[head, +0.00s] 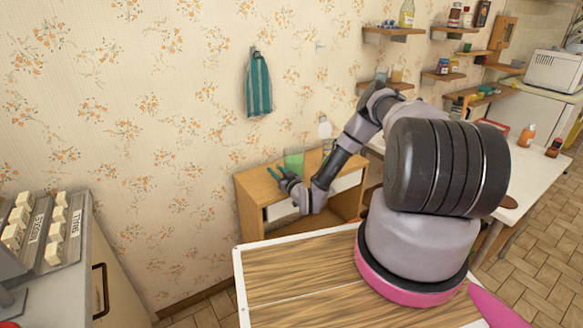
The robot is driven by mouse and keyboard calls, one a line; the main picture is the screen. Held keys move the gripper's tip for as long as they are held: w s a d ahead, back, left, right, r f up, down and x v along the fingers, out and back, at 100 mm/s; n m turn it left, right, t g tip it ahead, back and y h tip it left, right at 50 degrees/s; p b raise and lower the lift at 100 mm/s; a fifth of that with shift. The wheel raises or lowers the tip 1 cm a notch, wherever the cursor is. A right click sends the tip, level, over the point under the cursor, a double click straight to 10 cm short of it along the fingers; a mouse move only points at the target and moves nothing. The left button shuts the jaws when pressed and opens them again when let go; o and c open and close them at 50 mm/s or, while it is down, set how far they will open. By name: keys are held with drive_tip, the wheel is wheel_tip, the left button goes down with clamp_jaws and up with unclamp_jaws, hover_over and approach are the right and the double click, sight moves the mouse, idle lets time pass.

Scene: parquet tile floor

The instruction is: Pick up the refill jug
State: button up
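A pale green translucent container (294,160), which looks like the refill jug, stands on top of the small wooden cabinet (252,188) against the wall. My gripper (275,170) is just in front of and to the left of it in the head view. The container's handle is not clear at this size.
A white bottle-like object (324,128) shows behind my arm. A striped towel (258,84) hangs on the wall. A wood-topped surface (300,270) lies in front. A white table (530,170) with bottles is at right, and a grey counter (75,250) with block racks is at left.

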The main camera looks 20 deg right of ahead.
drive_tip(key=shift+x, duration=0.75)
clamp_jaws()
drive_tip(key=shift+d, duration=0.1)
idle(0.8)
